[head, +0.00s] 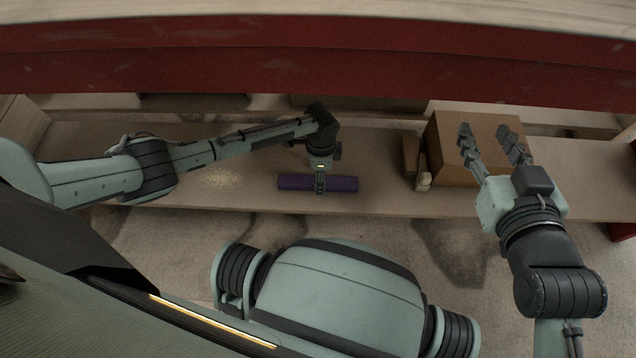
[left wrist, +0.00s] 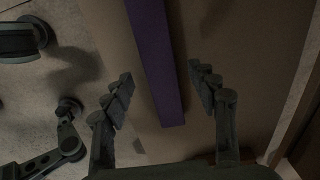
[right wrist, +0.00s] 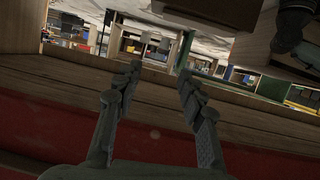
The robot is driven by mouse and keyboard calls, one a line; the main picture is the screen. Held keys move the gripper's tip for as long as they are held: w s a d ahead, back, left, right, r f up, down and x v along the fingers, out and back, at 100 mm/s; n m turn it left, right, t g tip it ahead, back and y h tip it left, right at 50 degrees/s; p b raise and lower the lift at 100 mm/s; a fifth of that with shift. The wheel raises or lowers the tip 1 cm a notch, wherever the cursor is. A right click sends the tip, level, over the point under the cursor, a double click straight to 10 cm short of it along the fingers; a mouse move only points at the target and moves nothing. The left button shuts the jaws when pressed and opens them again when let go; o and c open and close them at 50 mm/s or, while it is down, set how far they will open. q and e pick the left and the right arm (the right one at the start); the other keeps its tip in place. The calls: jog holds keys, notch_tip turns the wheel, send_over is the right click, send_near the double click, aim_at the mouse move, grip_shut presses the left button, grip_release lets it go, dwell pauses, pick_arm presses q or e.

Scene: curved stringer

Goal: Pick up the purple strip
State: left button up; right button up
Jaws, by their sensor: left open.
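The purple strip (head: 293,182) is a long bar lying on a light wooden shelf (head: 215,190), near its front edge. In the left wrist view the strip (left wrist: 155,60) runs from the top edge down to between the fingers. My left gripper (head: 320,188) is over the strip, pointing down at it. In the left wrist view the left gripper (left wrist: 160,92) is open, with a finger on either side and gaps to the strip. My right gripper (head: 490,145) is open and empty, in front of a cardboard box; its open fingers also show in the right wrist view (right wrist: 155,85).
The brown cardboard box (head: 455,160) stands on the shelf at the right, with a small brown block (head: 410,157) and a pale item (head: 424,181) beside it. A red beam (head: 300,72) crosses above the shelf.

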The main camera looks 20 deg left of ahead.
pick_arm(q)
notch_tip(320, 180, down, 2)
jog(key=shift+f, duration=0.1)
pick_arm(e)
jog(key=shift+t+y, duration=0.7)
jog(key=shift+t, duration=0.2)
jog(key=r, duration=0.1)
jog(key=a+r, duration=0.2)
jog(key=shift+w+a+r, duration=0.1)
jog(key=shift+w+r, duration=0.2)
pick_arm(q)
jog(key=shift+c, duration=0.5)
jog(key=c, duration=1.2)
